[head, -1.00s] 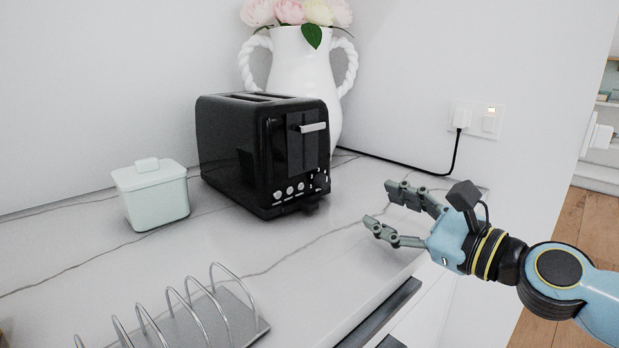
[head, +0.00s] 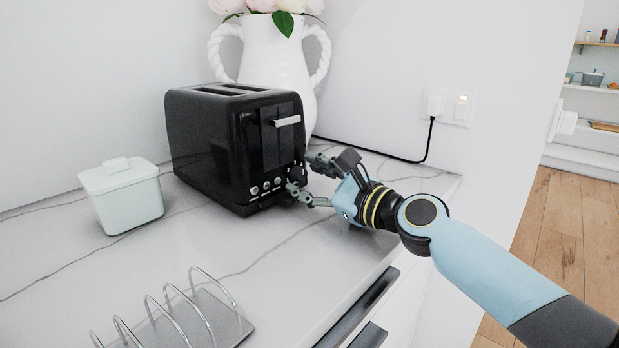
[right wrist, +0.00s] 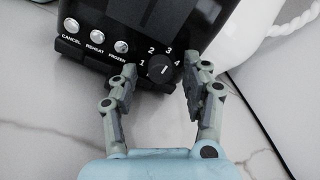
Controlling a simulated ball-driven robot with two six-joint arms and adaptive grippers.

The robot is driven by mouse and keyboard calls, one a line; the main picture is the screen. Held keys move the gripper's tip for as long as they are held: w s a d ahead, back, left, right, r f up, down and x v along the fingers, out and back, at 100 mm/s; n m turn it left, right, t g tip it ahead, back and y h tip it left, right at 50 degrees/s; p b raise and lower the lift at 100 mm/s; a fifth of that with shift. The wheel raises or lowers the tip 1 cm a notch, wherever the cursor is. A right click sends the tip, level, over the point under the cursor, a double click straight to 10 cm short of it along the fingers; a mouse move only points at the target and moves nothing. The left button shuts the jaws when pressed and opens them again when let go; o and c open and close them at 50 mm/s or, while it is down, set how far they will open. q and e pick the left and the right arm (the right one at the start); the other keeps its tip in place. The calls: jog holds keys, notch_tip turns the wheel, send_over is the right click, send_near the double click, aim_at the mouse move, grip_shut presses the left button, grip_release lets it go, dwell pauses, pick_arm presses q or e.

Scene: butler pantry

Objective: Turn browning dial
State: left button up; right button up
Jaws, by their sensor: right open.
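A black toaster (head: 215,145) stands on the marble counter with its control end facing right and toward me. In the right wrist view its browning dial (right wrist: 160,71) is a dark round knob with a light pointer mark and numbers around it. My right gripper (head: 298,174) is open at the toaster's control end. In the wrist view its two fingers (right wrist: 160,80) are on either side of the dial, with gaps showing between them and it. My left gripper is not in view.
A white vase (head: 275,60) stands behind the toaster. A pale lidded box (head: 122,195) is to its left, a wire toast rack (head: 212,322) in front. A power cord (head: 370,152) runs to the wall socket.

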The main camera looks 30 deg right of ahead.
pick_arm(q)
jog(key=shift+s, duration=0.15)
pick_arm(e)
jog(key=c, duration=0.5)
grip_shut()
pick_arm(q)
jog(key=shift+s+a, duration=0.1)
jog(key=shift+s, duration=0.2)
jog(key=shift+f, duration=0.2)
pick_arm(e)
jog(key=shift+n, duration=0.3)
jog(key=n+b, duration=0.2)
jog(key=n, duration=0.1)
jog(key=n+b, duration=0.1)
jog(key=n, duration=0.1)
jog(key=shift+f, duration=0.25)
pick_arm(q)
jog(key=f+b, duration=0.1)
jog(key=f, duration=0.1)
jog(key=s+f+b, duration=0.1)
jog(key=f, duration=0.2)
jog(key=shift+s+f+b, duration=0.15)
jog(key=shift+b, duration=0.2)
pick_arm(e)
jog(key=n, duration=0.5)
jog(key=shift+y, duration=0.3)
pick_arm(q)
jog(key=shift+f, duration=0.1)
pick_arm(e)
jog(key=shift+n, duration=0.3)
